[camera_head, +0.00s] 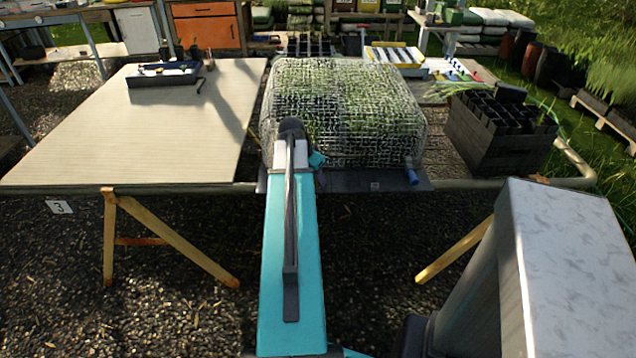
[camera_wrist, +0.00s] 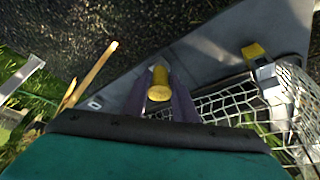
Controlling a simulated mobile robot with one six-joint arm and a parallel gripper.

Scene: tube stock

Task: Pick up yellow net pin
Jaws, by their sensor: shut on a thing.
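In the wrist view a yellow net pin (camera_wrist: 159,84) with a round head stands between the two dark fingers of my gripper (camera_wrist: 160,98). My gripper is shut on the pin, close above a grey board (camera_wrist: 210,52). The white net (camera_wrist: 225,102) lies right beside it. In the head view the net (camera_head: 345,110) covers a bed of green plants, and my arm hides the gripper and the held pin. I cannot tell whether the pin is still in the board.
A second yellow piece (camera_wrist: 254,53) sits at the board's edge beside the net. In the head view a blue pin (camera_head: 412,177) is at the net's front right corner. A black crate (camera_head: 500,125) stands right of the net. The left tabletop (camera_head: 130,130) is mostly clear.

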